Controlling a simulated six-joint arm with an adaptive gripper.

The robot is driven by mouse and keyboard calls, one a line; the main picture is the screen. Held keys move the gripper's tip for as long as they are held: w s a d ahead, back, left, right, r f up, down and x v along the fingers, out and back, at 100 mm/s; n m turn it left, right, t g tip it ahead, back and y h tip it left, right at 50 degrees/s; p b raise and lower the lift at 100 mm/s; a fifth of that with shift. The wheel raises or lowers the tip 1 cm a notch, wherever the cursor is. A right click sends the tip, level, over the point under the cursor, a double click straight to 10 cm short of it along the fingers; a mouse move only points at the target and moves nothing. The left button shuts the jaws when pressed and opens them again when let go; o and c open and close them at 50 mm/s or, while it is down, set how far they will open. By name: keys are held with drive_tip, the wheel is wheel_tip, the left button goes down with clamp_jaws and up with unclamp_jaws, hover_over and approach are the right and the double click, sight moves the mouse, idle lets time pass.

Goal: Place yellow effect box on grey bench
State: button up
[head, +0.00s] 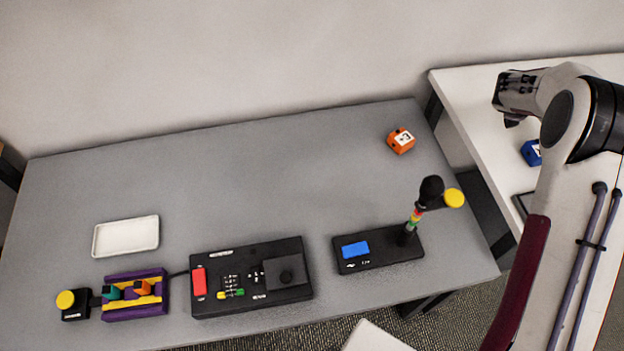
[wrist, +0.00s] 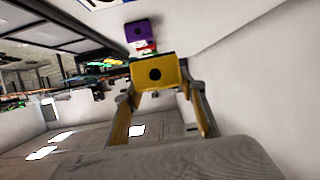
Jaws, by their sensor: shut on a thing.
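The yellow effect box (wrist: 157,74) is between the two fingers of my gripper (wrist: 157,84) in the wrist view, with a dark round spot on its near face. The fingers are shut on it. In the head view my gripper (head: 514,112) is at the upper right, over the white table, and I cannot make out the yellow box there. The grey bench (head: 270,170) fills the middle of the head view, to the left of my gripper.
An orange box (head: 401,140) sits at the bench's far right. A white tray (head: 126,236), a purple-and-yellow holder (head: 136,311), a black control panel (head: 251,300) and a black base with a lamp stick (head: 378,259) line the front. A blue box (head: 531,152) is on the white table (head: 465,100). The bench's back middle is clear.

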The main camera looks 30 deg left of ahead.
drive_tip(key=a+f+n+t+y, duration=0.15)
drive_tip(key=a+n+y, duration=0.35)
drive_tip(key=a, duration=1)
drive_tip(key=a+n+t+y, duration=0.2)
drive_tip(key=a+n+y, duration=0.35)
drive_tip(key=a, duration=1.05)
drive_tip(key=s+a+f+n+g+y, duration=0.2)
drive_tip(key=s+a+f+n+y, duration=0.1)
drive_tip(key=s+a, duration=0.4)
drive_tip(key=s+a+f+n+g+y, duration=0.2)
drive_tip(key=s+a+f+n+y, duration=0.2)
drive_tip(key=s+a, duration=0.3)
drive_tip(key=a+f+y, duration=0.1)
drive_tip(key=a, duration=0.3)
drive_tip(key=shift+a+f, duration=0.3)
drive_tip(key=shift+f, duration=0.1)
drive_tip(key=shift+f, duration=3.05)
